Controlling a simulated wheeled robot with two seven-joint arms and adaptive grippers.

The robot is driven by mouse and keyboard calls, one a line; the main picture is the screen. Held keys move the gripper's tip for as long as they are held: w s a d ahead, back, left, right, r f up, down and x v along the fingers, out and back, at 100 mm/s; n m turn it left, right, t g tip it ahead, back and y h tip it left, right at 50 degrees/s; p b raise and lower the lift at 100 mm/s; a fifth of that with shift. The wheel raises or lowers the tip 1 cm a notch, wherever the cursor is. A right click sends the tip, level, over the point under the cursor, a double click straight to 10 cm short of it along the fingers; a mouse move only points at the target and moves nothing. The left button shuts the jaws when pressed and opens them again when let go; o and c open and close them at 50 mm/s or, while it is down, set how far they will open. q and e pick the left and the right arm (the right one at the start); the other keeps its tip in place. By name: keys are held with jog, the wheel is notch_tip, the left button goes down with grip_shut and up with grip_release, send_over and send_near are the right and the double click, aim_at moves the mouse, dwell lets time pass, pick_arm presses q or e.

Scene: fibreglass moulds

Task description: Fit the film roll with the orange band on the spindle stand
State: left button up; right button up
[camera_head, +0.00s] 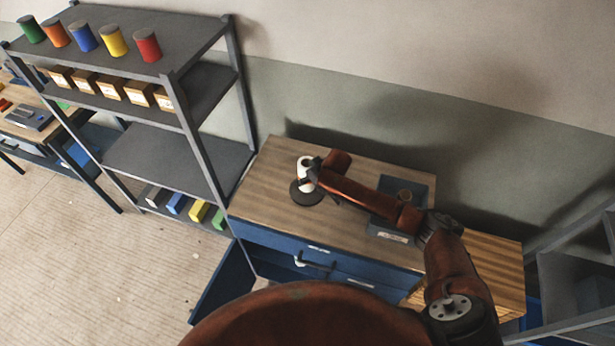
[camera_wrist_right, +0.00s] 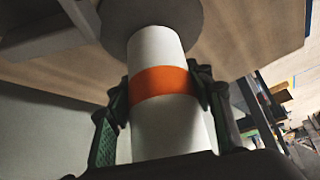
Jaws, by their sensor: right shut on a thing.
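The white film roll (camera_head: 303,166) stands about upright over the dark round base of the spindle stand (camera_head: 306,198) on the wooden worktop. In the right wrist view the film roll (camera_wrist_right: 160,132) shows its orange band (camera_wrist_right: 162,81), and its far end overlaps the grey disc of the stand (camera_wrist_right: 125,15). I cannot tell whether it rests on the disc; the spindle itself is hidden. My right gripper (camera_head: 314,172) is shut on the roll, its two fingers on either side near the band in the wrist view (camera_wrist_right: 162,88). My left gripper is not in view.
The worktop (camera_head: 265,175) has a dark tray (camera_head: 393,237) holding a brown round thing under my right arm. A grey shelf (camera_head: 150,150) with several coloured spools and boxes stands to the left. Blue drawers (camera_head: 290,250) are below. The worktop's left part is clear.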

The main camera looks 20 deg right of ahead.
jog(key=shift+f, duration=0.2)
jog(key=shift+f, duration=0.6)
jog(key=o, duration=1.6)
jog(key=shift+o, duration=0.2)
jog(key=shift+s, duration=0.1)
jog(key=v, duration=1.2)
